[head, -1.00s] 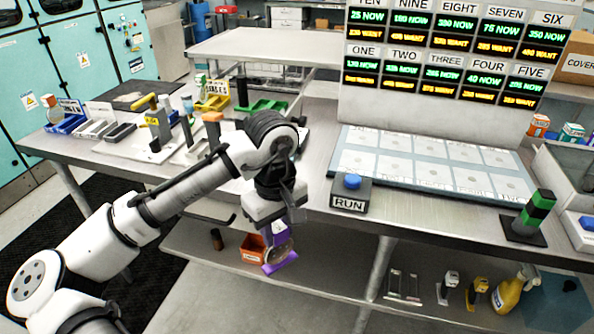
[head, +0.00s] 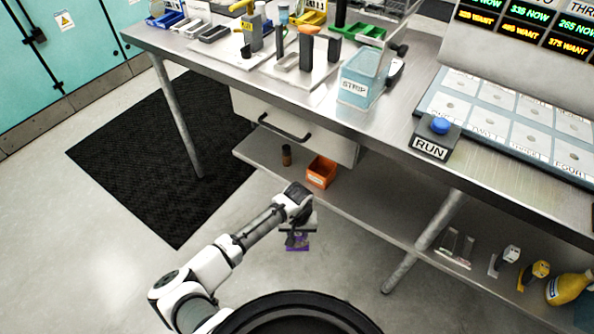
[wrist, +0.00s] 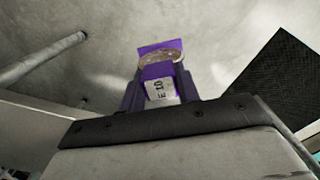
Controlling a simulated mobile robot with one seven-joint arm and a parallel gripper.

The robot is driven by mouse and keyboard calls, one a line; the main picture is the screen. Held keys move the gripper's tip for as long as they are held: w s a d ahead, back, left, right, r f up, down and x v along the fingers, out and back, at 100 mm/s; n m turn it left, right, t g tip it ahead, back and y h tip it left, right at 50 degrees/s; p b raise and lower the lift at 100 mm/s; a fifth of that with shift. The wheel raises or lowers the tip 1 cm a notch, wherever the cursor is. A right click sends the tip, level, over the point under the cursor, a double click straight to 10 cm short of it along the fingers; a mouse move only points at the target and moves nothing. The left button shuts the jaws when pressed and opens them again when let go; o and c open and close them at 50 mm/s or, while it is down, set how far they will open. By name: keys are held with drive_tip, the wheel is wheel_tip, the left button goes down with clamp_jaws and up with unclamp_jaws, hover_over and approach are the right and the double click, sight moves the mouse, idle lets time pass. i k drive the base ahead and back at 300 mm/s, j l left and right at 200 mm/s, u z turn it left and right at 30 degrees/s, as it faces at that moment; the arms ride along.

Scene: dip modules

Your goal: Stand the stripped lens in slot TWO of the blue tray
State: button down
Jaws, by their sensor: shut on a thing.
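My gripper (head: 298,236) hangs low over the floor in front of the bench, apart from the shelf. The lens also shows small and purple below the gripper in the head view (head: 298,246). The tag's writing is only partly readable in the wrist view. The blue tray (head: 165,19) is at the bench's far left, at the top of the picture. Its slots are too small to tell apart, and I cannot read a TWO on it.
A pale blue STRIP tank (head: 362,78) stands near the bench's front edge, with a RUN button box (head: 437,138) to its right. An orange bin (head: 321,172) sits on the lower shelf. Bench legs and a black mat (head: 170,150) are at left. Open floor surrounds the arm.

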sight(171, 22)
drive_tip(key=i+j+u, duration=0.3)
drive_tip(key=i+j, duration=0.2)
drive_tip(key=i+j+u, duration=0.35)
drive_tip(key=i+j, duration=0.2)
